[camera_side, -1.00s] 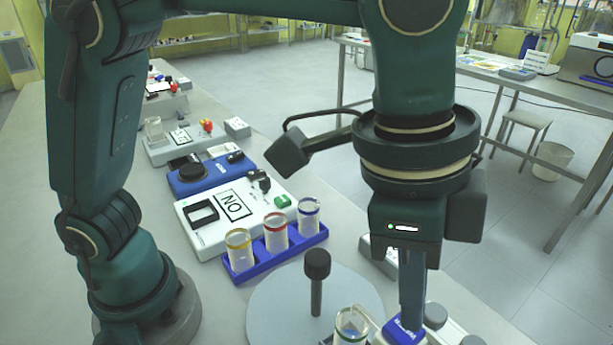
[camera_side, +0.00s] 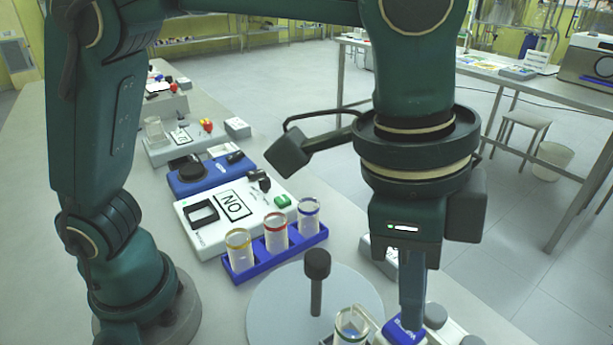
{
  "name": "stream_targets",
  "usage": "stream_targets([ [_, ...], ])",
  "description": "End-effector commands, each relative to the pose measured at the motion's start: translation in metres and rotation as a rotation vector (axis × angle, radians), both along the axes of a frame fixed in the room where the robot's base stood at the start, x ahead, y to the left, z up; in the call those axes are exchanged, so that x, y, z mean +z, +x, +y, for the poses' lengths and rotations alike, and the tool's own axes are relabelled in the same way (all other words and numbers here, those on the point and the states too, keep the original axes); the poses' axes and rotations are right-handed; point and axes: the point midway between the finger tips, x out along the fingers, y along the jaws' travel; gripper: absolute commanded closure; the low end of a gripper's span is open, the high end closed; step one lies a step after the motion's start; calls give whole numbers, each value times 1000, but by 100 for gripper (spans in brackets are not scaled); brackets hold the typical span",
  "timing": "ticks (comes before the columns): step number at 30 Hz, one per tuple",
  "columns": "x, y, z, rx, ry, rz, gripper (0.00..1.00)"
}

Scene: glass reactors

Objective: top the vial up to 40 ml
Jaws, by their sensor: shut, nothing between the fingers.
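A clear glass vial (camera_side: 351,326) stands at the bottom edge of the view, partly cut off, with liquid in it that I cannot measure. My gripper (camera_side: 411,325) points down just right of the vial. Its fingers are shut with nothing between them, and their tips are at or just above a blue-topped part (camera_side: 400,334) of a white device. I cannot tell whether they touch it.
A round grey plate (camera_side: 275,302) with a black-knobbed post (camera_side: 317,265) stands left of the vial. A blue rack (camera_side: 245,270) holds three vials with yellow, red and blue rings. Behind it are a white device (camera_side: 205,235) and a blue device (camera_side: 190,182).

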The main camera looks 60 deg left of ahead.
Motion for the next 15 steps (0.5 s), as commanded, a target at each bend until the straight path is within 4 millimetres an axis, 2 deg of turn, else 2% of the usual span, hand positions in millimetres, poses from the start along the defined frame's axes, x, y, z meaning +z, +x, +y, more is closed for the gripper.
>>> stream_targets([
  [15,-18,0,0,0,1,2,100],
])
